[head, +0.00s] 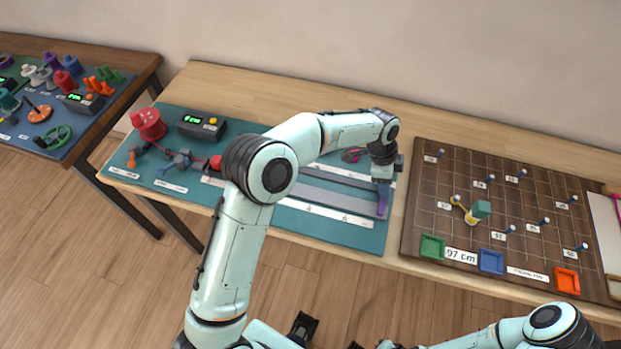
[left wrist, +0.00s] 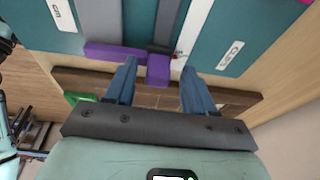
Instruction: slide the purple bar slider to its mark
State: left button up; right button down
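The purple bar slider (head: 382,201) sits at the right end of a grey track (head: 330,198) on the teal board. In the left wrist view it is a long purple bar (left wrist: 112,52) with a purple block (left wrist: 158,70) at one end. My left gripper (head: 383,180) is over the slider, pointing down. In the left wrist view its blue fingers (left wrist: 158,88) are apart, with the block between them and a gap on each side. A small red mark (left wrist: 178,54) shows beside the block.
White label strips (head: 325,213) run along the track. A red knob (head: 148,122) and a box with a green display (head: 202,124) stand at the board's left. A brown pegboard (head: 470,165) stands to the right, past a strip of bare wood.

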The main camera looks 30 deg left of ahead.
pick_arm(q)
jog(key=shift+s+a+f, duration=0.15)
jog(key=shift+s+f, duration=0.05)
jog(key=shift+f, duration=0.4)
jog(key=shift+s+a+f, duration=0.15)
jog(key=shift+f, duration=0.4)
jog(key=shift+w+d+r+p, duration=0.15)
jog(key=shift+r+p, duration=0.9)
jog(key=shift+r, duration=0.85)
jog(key=shift+w+d+r+p, duration=0.15)
jog(key=shift+r+p, duration=0.85)
jog(key=shift+r, duration=0.9)
pick_arm(e)
jog(key=w+r, duration=0.2)
jog(key=r, duration=0.1)
jog(key=w+r, duration=0.1)
jog(key=shift+r, duration=0.35)
pick_arm(q)
jog(key=shift+s, duration=0.1)
pick_arm(e)
jog(key=shift+s, duration=0.1)
pick_arm(q)
jog(key=shift+f, duration=0.1)
